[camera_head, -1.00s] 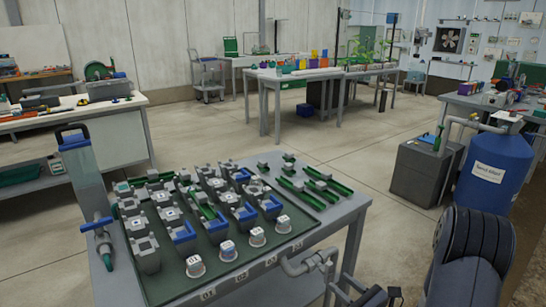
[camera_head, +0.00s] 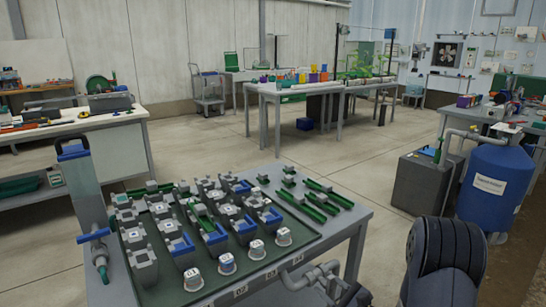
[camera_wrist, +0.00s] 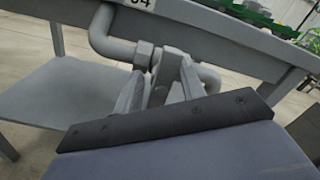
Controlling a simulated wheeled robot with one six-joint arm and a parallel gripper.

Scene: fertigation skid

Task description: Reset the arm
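My arm (camera_head: 445,262) rises at the lower right of the head view. Whether the fingers touch the pipe cannot be told. In the head view the gripper is only partly seen at the bottom edge, beside the same pipe.
The grey table (camera_head: 350,218) carries a green tray (camera_head: 180,292) with several grey and blue fittings. A dark box (camera_head: 418,182) and a blue tank (camera_head: 492,188) stand at the right. Open floor (camera_head: 250,150) lies behind the table.

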